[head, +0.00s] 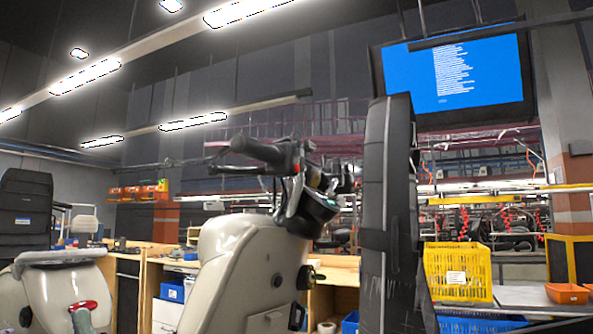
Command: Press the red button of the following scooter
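A beige scooter (235,275) with black handlebars (270,152) and a dark control head (312,208) stands in the middle of the head view. My gripper is not in view.
A tall dark slab (390,210) stands upright just right of the handlebars and hides what is behind it. A yellow crate (458,271) and orange bins (567,293) are at the right. Wooden benches (150,285) stand behind. A blue screen (460,75) hangs above.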

